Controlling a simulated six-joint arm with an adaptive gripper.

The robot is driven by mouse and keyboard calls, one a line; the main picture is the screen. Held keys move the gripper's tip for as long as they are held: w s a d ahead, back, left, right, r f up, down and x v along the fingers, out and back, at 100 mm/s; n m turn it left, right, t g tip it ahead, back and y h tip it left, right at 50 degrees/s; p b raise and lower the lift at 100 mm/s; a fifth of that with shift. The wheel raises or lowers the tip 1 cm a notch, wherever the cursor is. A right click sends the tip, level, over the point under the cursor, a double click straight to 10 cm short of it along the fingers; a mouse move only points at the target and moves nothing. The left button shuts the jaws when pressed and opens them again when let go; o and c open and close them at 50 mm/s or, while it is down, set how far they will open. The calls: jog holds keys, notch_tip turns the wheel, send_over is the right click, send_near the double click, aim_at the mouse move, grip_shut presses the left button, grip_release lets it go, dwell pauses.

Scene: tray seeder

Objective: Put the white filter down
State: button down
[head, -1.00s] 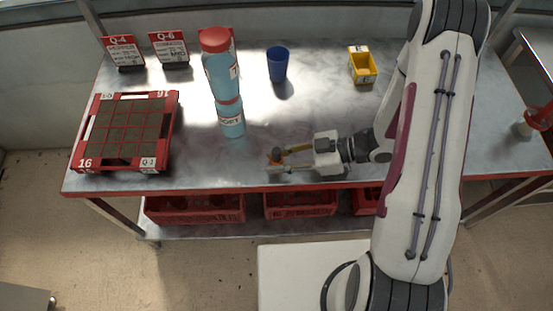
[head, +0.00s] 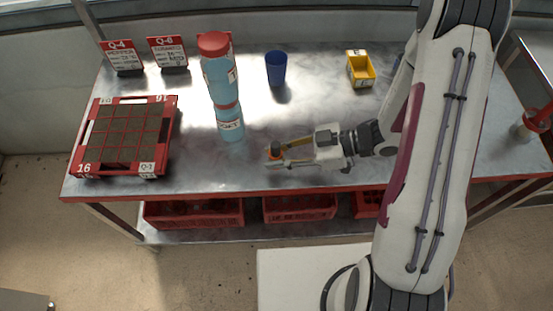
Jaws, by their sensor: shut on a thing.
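My gripper (head: 276,157) is over the front middle of the metal table, reaching left from the arm on the right. Its fingers are around a small orange thing (head: 274,152) at their tips. The gap between the fingers is too small in the picture to see well. The gripper appears a little above the tabletop, but the exact height is hard to tell. I cannot make out a white filter anywhere; whether one is hidden at the fingertips cannot be told.
A red seed tray (head: 168,125) lies at the left. Blue bottles with red tops (head: 220,75) stand behind the gripper. A blue cup (head: 276,68) and a yellow bin (head: 361,72) stand farther back. Bare metal table (head: 215,175) lies left of the gripper.

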aim_at(274, 144)
jog(key=shift+r, duration=2.6)
jog(key=shift+a, duration=0.15)
jog(key=shift+a+f, duration=0.1)
jog(key=shift+a, duration=0.05)
jog(key=w+d+m+t+h, duration=0.1)
jog(key=w+m+t, duration=0.4)
jog(key=w, duration=1.2)
jog(key=shift+w+d+r+t+h, duration=0.3)
jog(key=shift+w+d, duration=0.1)
jog(key=shift+d, duration=0.35)
jog(key=shift+f, duration=0.1)
jog(key=shift+f, duration=2.85)
